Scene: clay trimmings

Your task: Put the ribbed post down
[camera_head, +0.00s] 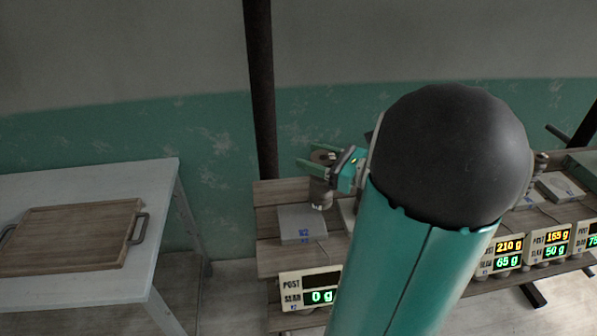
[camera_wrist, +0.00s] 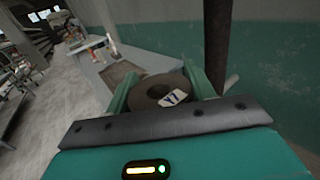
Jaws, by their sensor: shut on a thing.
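My gripper (camera_head: 319,159) is shut on the ribbed post (camera_head: 321,192), a short brown-grey piece that hangs upright between the green fingers. In the wrist view its round top (camera_wrist: 172,84) sits between the fingers and bears a small white label. In the head view its lower end appears beside or over the right part of a grey scale plate (camera_head: 296,226) with a blue mark. I cannot tell how high it is above the plate or bench. The scale display (camera_head: 310,290) reads "POST", blank, and "SLAB", 0 g. My arm hides the bench's middle.
A wooden bench (camera_head: 268,265) carries the scales. More displays to the right show 210 g and 65 g (camera_head: 509,254), then 155 g and 50 g (camera_head: 556,244). A white table (camera_head: 160,185) with a wooden board (camera_head: 75,235) stands left. A dark pole (camera_head: 259,90) rises behind.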

